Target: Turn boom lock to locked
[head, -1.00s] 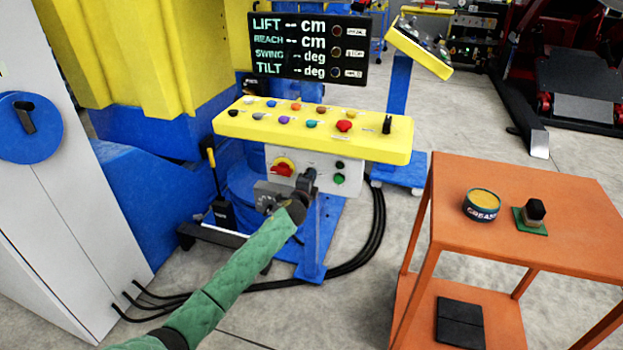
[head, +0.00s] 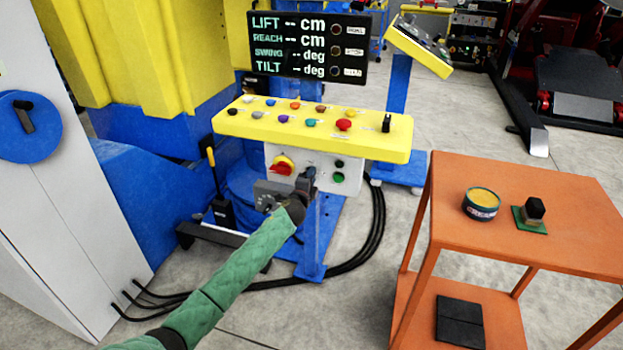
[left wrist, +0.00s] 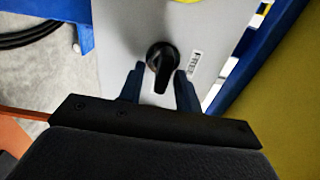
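A black rotary knob (left wrist: 159,58) with a small label beside it sits on a grey-white panel in the left wrist view. My left gripper (left wrist: 160,80) is open, with one finger on each side of the knob's lower part. I see slim gaps and no clear contact. In the head view my left gripper (head: 308,178) is in front of the white panel (head: 323,160) under the yellow console and hides the knob. My right gripper is not in view.
An orange cart (head: 560,185) stands to the right. Black cables (head: 375,235) lie on the floor.

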